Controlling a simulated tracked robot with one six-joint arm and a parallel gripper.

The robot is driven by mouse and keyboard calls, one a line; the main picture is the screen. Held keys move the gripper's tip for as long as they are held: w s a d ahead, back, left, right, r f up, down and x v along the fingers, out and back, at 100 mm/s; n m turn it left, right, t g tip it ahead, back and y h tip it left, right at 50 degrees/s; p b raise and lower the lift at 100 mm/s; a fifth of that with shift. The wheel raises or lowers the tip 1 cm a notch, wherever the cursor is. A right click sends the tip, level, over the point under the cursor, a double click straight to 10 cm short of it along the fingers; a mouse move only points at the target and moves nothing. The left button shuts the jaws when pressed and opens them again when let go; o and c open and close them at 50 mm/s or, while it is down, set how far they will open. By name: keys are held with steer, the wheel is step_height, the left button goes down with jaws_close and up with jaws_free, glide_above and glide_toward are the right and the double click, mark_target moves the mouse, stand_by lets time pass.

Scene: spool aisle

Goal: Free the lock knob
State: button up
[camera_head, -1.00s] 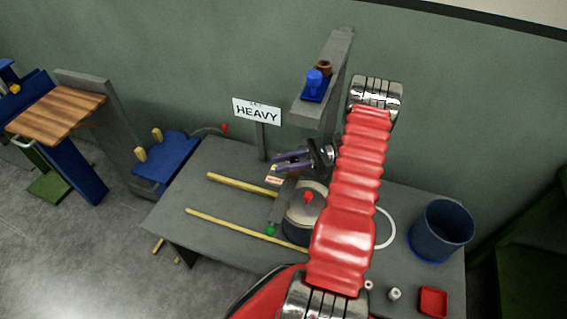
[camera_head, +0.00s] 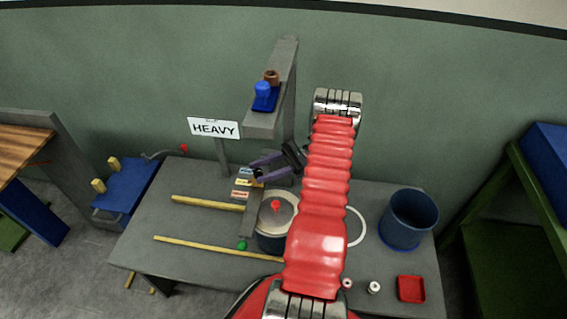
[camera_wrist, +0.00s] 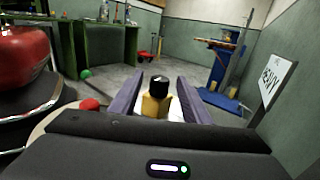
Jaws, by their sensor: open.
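A small black-topped knob on a yellow post (camera_wrist: 157,100) stands between my gripper's purple fingers in the wrist view. I take it for the lock knob. It looks small and dark near the fingertips in the head view (camera_head: 258,174). My gripper (camera_head: 257,168) is open, with a finger on each side of the knob; it also shows in the wrist view (camera_wrist: 160,80). I cannot tell whether either finger touches it. A grey bar (camera_head: 250,221) with coloured labels runs beside a round drum (camera_head: 268,243). A red knob (camera_head: 276,206) sits on the drum's pale top.
A HEAVY sign (camera_head: 213,127) stands behind the bench (camera_head: 140,230). A grey post (camera_head: 285,70) carries a blue item (camera_head: 263,92). A green ball (camera_head: 242,245), yellow rods (camera_head: 207,203), blue bucket (camera_head: 410,220) and red tray (camera_head: 411,289) are around. The bench's left part is mostly clear.

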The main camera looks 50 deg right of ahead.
steer(key=v, duration=0.8)
steer(key=shift+d, duration=0.1)
steer(key=shift+s, duration=0.15)
stand_by(0.4)
